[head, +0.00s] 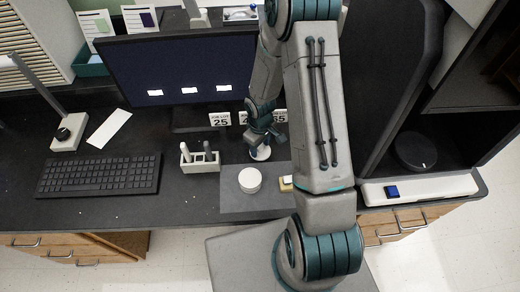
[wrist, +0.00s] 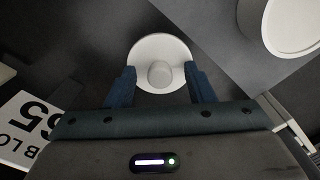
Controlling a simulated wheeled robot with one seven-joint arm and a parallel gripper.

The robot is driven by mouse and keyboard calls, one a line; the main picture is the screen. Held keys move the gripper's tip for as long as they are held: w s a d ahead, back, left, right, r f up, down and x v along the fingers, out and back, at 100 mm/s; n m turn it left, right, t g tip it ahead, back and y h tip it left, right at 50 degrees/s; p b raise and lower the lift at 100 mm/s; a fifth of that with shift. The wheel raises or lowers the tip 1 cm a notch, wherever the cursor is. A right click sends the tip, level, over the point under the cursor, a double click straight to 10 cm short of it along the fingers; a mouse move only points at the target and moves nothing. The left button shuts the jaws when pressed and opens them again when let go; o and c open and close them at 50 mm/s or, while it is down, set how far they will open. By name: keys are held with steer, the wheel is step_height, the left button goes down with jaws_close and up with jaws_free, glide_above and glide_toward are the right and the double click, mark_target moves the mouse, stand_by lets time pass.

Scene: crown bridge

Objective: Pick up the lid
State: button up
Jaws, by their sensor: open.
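The lid is a small white disc with a round knob in its middle; in the wrist view the lid (wrist: 160,47) lies on the dark surface. In the head view the lid (head: 260,154) is partly hidden under my gripper (head: 262,137). In the wrist view my gripper (wrist: 160,84) is open, with one blue finger on each side of the lid's near part and the knob between the fingertips. I cannot tell whether the fingers touch it.
A round white container (head: 249,181) stands on the grey mat (head: 235,206), close to the lid; it also shows in the wrist view (wrist: 292,24). Number cards (head: 220,119) stand behind. A pen holder (head: 200,160), keyboard (head: 98,175) and monitor (head: 180,68) are to the left.

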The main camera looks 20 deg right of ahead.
jaws_close()
steer(key=shift+r, duration=0.15)
